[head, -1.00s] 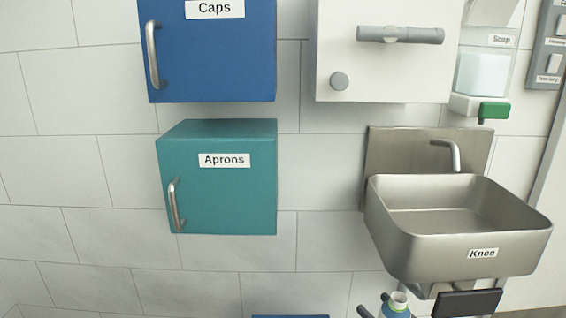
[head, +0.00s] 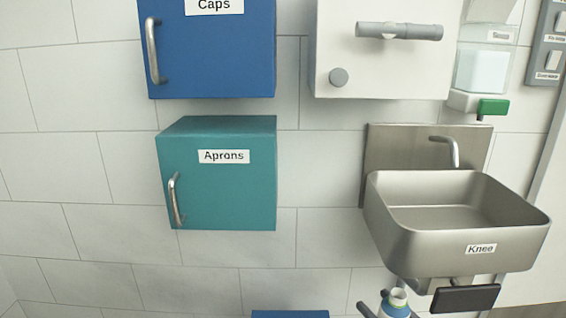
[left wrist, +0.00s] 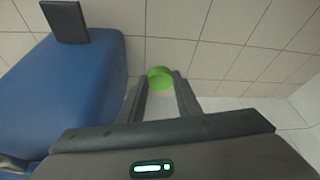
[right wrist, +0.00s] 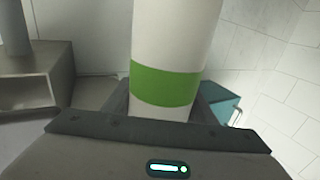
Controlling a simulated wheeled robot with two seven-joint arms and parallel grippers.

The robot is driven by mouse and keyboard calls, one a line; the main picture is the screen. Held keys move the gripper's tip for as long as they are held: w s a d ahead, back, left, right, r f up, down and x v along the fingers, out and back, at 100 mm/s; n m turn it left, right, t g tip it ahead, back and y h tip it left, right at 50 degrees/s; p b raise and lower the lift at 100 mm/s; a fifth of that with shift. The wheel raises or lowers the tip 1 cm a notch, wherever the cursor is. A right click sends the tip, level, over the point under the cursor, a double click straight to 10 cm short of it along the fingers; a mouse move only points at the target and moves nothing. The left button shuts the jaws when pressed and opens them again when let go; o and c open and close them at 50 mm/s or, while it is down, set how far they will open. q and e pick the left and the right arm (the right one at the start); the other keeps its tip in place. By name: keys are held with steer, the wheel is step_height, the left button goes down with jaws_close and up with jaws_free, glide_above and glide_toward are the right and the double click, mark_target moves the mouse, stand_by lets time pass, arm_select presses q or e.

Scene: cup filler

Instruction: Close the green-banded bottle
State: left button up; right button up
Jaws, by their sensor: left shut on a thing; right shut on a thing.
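The green-banded bottle (right wrist: 165,85) is white with a wide green band, and fills the middle of the right wrist view. My right gripper (right wrist: 163,108) is shut on it. The left gripper is outside the head view. The bottle's lower part is hidden in the head view.
A steel sink (head: 456,222) with a black knee plate (head: 465,298) is just above and right of the bottle. A teal Aprons cabinet (head: 222,195) hangs on the wall to the left. A blue box (left wrist: 75,85) stands left of the left gripper.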

arm_select(q)
steer(key=w+r+m, duration=0.1)
steer(key=w+r, duration=0.1)
steer(key=r, duration=1.7)
steer(key=w+r+m+h, duration=0.1)
steer(key=w+r, duration=0.2)
steer(key=r, duration=1.7)
steer(key=shift+w+a+r+m, duration=0.15)
steer(key=shift+a+m, duration=0.15)
steer(key=shift+m, duration=0.1)
